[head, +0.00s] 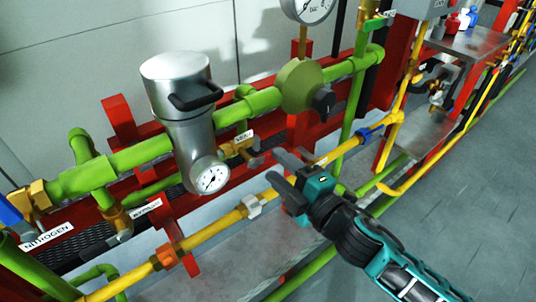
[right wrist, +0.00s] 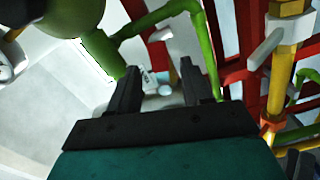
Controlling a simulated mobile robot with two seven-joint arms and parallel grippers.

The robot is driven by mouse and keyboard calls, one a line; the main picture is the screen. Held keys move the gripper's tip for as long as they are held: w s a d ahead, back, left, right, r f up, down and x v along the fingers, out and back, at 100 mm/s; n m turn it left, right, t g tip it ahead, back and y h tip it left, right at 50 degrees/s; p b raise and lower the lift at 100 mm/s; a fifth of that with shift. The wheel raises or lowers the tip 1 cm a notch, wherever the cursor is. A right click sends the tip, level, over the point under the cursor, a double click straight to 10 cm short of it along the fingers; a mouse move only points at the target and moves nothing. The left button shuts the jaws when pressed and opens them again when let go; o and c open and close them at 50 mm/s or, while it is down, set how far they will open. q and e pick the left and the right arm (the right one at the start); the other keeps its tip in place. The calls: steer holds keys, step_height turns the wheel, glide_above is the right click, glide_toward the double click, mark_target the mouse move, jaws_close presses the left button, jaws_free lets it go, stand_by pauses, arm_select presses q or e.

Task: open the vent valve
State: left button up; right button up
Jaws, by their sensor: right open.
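The vent valve (head: 240,147) is a small brass fitting with a short grey handle, beside a white label that seems to read VENT (head: 244,135). It sits just right of the silver filter housing (head: 180,95), below the green pipe. My right gripper (head: 272,167) is open and empty, its dark fingers pointing at the valve from the right with a small gap. In the right wrist view the two fingers (right wrist: 160,70) are apart, with a small pale label and a grey part beyond them; the valve itself is not clear there. My left gripper is not in view.
A round gauge (head: 210,177) sits low on the housing. A green regulator with a black knob (head: 323,102) is above my gripper. A yellow pipe (head: 220,222) runs below it. Red frame bars (head: 120,118) stand behind. Grey floor (head: 455,200) is clear at right.

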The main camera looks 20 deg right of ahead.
mark_target(269, 160)
steer(key=shift+x, duration=2.15)
steer(key=shift+c, duration=0.4)
